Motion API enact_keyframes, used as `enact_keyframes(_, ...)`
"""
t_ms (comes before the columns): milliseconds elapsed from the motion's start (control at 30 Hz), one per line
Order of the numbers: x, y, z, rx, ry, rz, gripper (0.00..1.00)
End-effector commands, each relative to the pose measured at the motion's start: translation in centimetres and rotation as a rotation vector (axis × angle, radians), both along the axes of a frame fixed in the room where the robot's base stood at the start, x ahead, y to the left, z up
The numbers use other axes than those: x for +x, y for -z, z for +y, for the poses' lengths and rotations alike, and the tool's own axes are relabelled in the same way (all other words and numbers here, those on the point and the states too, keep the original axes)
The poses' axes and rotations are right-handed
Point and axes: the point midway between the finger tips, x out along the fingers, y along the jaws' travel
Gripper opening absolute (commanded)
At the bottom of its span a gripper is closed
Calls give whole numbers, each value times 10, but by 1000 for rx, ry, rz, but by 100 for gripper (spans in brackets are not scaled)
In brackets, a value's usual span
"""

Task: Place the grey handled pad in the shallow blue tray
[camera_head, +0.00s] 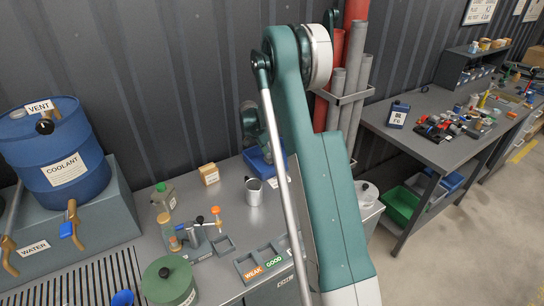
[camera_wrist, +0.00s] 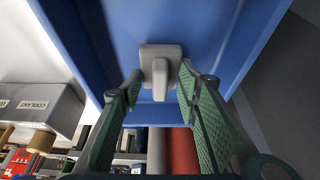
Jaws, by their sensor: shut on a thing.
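The grey handled pad (camera_wrist: 160,52) shows in the wrist view, with its raised handle between my green finger pads. My gripper (camera_wrist: 158,80) is shut on it. The shallow blue tray (camera_wrist: 85,35) fills the background of the wrist view around the pad; I cannot tell whether the pad touches its floor. In the head view the blue tray (camera_head: 256,164) is at the back of the grey bench, partly hidden by my arm. The pad and my fingertips cannot be made out there.
A metal mug (camera_head: 254,191) stands in front of the tray, and a small cardboard box (camera_head: 209,174) to its left. A bottle with a green cap (camera_head: 163,197) and labelled bins (camera_head: 256,267) are nearer. Red and grey pipes (camera_head: 333,75) stand to the right behind my arm.

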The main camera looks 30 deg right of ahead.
Motion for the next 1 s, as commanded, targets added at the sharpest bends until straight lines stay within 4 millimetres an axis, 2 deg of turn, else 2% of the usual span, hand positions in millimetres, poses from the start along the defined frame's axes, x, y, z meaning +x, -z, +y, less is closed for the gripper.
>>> enact_keyframes(100,0,8,0,0,0,0,21)
enact_keyframes(567,0,12,0,0,0,0,21)
enact_keyframes(600,0,11,0,0,0,0,38)
enact_keyframes(667,0,11,0,0,0,0,46)
enact_keyframes(1000,0,11,0,0,0,0,48)
